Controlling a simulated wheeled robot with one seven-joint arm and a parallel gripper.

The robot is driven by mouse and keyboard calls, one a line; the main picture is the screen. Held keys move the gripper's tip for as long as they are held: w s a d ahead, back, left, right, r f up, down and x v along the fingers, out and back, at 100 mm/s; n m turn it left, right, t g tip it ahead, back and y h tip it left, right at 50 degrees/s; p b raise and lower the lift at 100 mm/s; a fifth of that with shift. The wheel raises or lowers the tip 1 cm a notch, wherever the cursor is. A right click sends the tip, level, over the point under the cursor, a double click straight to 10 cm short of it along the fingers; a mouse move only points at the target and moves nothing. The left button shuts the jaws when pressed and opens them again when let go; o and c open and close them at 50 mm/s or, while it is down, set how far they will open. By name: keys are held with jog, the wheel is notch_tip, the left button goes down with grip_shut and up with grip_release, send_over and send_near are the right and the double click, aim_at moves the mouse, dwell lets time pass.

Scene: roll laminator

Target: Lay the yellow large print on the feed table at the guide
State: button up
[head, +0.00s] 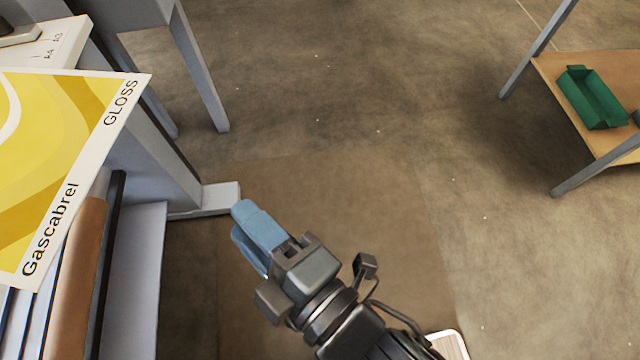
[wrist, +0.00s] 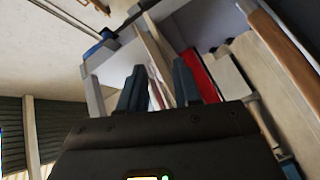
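The yellow large print (head: 55,150) is at the left of the head view, with a white border reading "Gascabrel" and "GLOSS". It is cut off by the left frame edge, and its right side juts over the rack below. A white surface marked A4 and A3 (head: 50,52), seemingly the feed table, shows behind it at the top left. My gripper (head: 252,236) has blue fingers and hangs over the floor, right of the print and apart from it. In the wrist view its fingers (wrist: 158,88) are spread with nothing held between them. I cannot make out the print there.
Below the print stands a rack with upright boards, one brown (head: 78,275). A grey leg and foot (head: 205,199) stand near my gripper. A wooden table (head: 548,75) with a green tray (head: 592,98) is at the right. The floor between is clear.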

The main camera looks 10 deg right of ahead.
jog(key=s+d+m+h, duration=0.4)
jog(key=s+d+m, duration=0.4)
jog(key=d, duration=0.4)
jog(key=s+d+m+h, duration=0.5)
jog(key=s+d+m, duration=0.4)
jog(key=d+m, duration=0.2)
jog(key=shift+d+f, duration=0.25)
jog(key=shift+d, duration=0.75)
jog(key=shift+s+d+r+m, duration=0.15)
jog(key=shift+s+d+m, duration=0.1)
jog(key=shift+s+m, duration=0.25)
jog(key=shift+c, duration=1.3)
jog(key=c, duration=0.3)
jog(key=shift+a, duration=0.1)
grip_shut()
